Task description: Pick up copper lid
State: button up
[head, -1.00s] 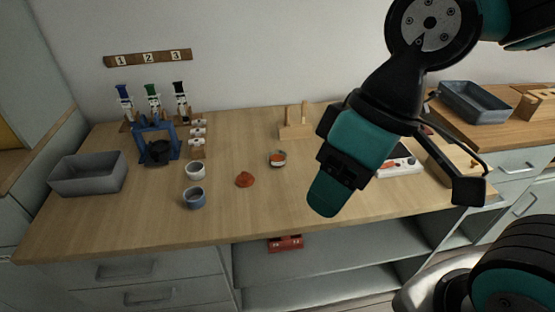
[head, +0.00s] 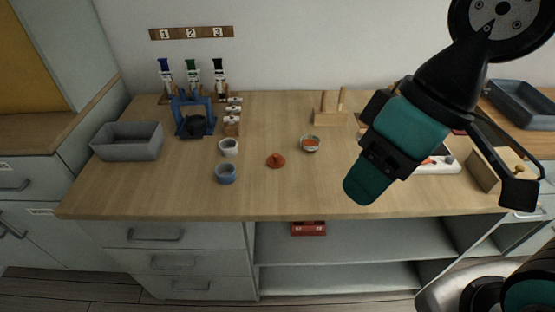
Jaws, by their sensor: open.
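The copper lid (head: 276,161), a small reddish-brown disc with a knob, lies on the wooden worktop near the middle of the head view. Nothing covers it. My gripper (head: 440,190) hangs in the air at the right, pointing down, with its fingers apart and nothing seen between them. It is well to the right of the lid and does not touch it.
A small bowl with reddish contents (head: 310,144) sits right of the lid. A white cup (head: 228,148) and a blue cup (head: 225,174) stand left. A grey bin (head: 127,142), blue stand (head: 193,117) and wooden peg rack (head: 331,117) stand farther out. The front worktop is mostly clear.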

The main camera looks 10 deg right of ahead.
aim_at(276, 161)
jog(key=z, duration=0.05)
jog(key=k, duration=0.5)
jog(key=u, duration=1.1)
jog(key=i, duration=1.15)
jog(key=z, duration=1.35)
